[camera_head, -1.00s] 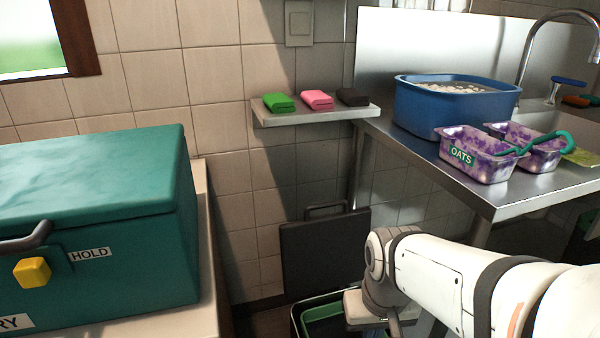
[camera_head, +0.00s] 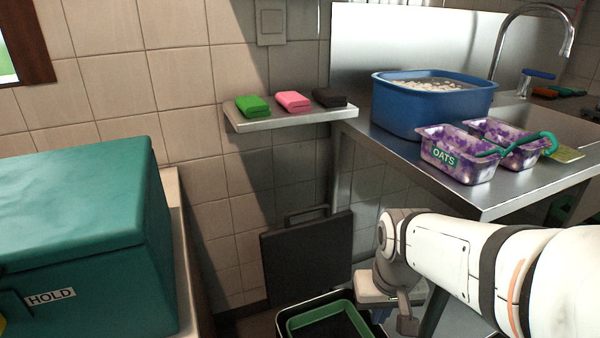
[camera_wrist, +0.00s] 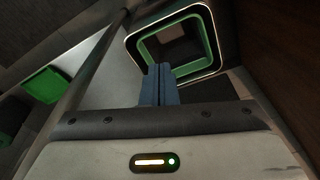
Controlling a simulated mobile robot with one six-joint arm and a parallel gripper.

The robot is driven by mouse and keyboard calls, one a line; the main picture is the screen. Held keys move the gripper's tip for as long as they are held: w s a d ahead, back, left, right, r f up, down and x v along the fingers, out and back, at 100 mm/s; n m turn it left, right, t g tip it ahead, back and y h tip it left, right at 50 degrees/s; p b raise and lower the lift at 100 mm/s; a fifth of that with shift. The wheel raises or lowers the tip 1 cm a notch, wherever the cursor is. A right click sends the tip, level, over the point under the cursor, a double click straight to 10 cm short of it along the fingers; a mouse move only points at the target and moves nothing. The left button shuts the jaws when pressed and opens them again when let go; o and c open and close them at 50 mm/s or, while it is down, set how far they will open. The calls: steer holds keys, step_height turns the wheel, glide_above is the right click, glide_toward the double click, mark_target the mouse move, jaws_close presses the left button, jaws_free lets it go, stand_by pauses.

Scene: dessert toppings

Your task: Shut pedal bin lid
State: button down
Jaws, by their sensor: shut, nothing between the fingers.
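The pedal bin (camera_head: 283,321) stands on the floor at the bottom of the head view, with a green inner rim and a dark, open mouth. Its lid (camera_head: 308,258) appears to be the dark grey panel with a handle, standing upright behind the mouth near the tiled wall. In the wrist view the bin (camera_wrist: 213,42) shows as a pale-edged square with a green inner rim. My gripper (camera_wrist: 160,70) is shut and empty, its blue-grey fingers pointing toward the bin's near edge. In the head view my arm's end is just right of the bin, fingertips not clearly seen.
A teal chest (camera_head: 75,215) on a counter stands left of the bin. A steel table (camera_head: 500,200) at right holds a blue tub (camera_head: 425,110) and an oats tin (camera_head: 450,165). A small wall shelf (camera_head: 275,121) holds coloured folded cloths. A green object (camera_wrist: 45,84) lies left in the wrist view.

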steer(key=w+a+r+n+t+p, duration=0.1)
steer(key=w+a+r+p, duration=0.35)
steer(key=w, duration=0.65)
steer(key=w+a+r+n+t+y+p, duration=0.15)
steer(key=w+a+r+p, duration=0.35)
steer(key=w, duration=0.6)
steer(key=w+a+r+n+p, duration=0.25)
steer(key=w+p, duration=0.45)
steer(key=w, duration=0.4)
step_height(320, 180, down, 10)
steer(key=m+b, duration=0.1)
steer(key=b, duration=0.1)
steer(key=shift+a+f, duration=0.2)
steer(key=shift+a, duration=0.15)
